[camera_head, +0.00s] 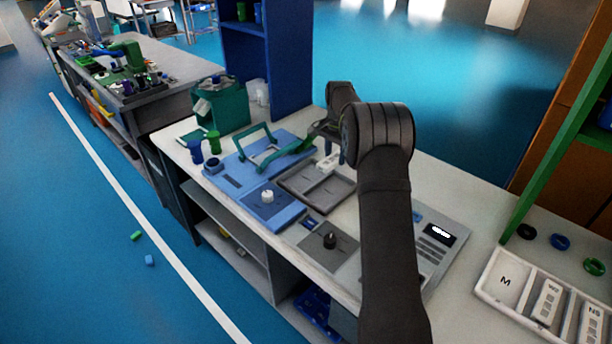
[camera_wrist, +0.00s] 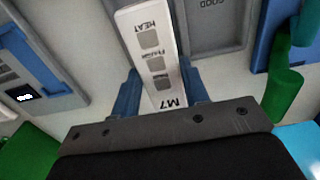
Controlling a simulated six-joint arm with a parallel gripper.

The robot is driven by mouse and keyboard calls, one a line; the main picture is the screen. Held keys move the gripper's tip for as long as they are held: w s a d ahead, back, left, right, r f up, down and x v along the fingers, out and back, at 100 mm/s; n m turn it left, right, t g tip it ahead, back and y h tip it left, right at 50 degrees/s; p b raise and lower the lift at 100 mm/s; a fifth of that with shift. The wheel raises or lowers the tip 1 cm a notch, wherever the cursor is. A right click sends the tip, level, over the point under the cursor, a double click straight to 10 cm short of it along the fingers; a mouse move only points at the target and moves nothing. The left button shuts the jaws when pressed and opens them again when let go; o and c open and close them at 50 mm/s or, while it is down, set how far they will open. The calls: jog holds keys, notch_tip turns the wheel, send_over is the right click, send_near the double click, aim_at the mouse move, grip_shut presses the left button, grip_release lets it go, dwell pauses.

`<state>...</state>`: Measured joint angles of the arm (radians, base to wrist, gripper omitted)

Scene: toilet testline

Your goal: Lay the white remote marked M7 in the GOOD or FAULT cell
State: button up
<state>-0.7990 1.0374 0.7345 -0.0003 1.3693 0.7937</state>
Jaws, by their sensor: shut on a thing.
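My gripper (camera_wrist: 158,98) is shut on the white remote marked M7 (camera_wrist: 150,45), with its blue fingers on either side of it. The remote's face, with grey buttons and the word HEAT, shows in the wrist view. A grey tray (camera_wrist: 215,46) with a cell marked GOOD lies just right of the remote there. In the head view the two-cell grey tray (camera_head: 335,205) sits on the bench with both cells looking empty. A small white piece, likely the remote (camera_head: 328,162), shows at its back edge under my wrist. The FAULT label cannot be read.
A blue fixture (camera_head: 232,182) with a green clamp handle stands left of the tray. A grey panel with a lit display (camera_head: 440,234) is to the right, partly behind my arm. A white rack (camera_head: 488,287) at the right has an empty M cell and remotes in other cells.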

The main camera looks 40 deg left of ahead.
send_over(306, 179)
notch_tip(306, 179, down, 6)
jog(key=shift+w+a+f, duration=0.1)
jog(key=shift+w, duration=0.05)
jog(key=shift+f, duration=1.95)
jog(key=shift+f, duration=0.1)
jog(key=o, duration=1.1)
jog(key=shift+f, duration=0.1)
notch_tip(306, 179, up, 12)
jog(key=shift+r, duration=0.2)
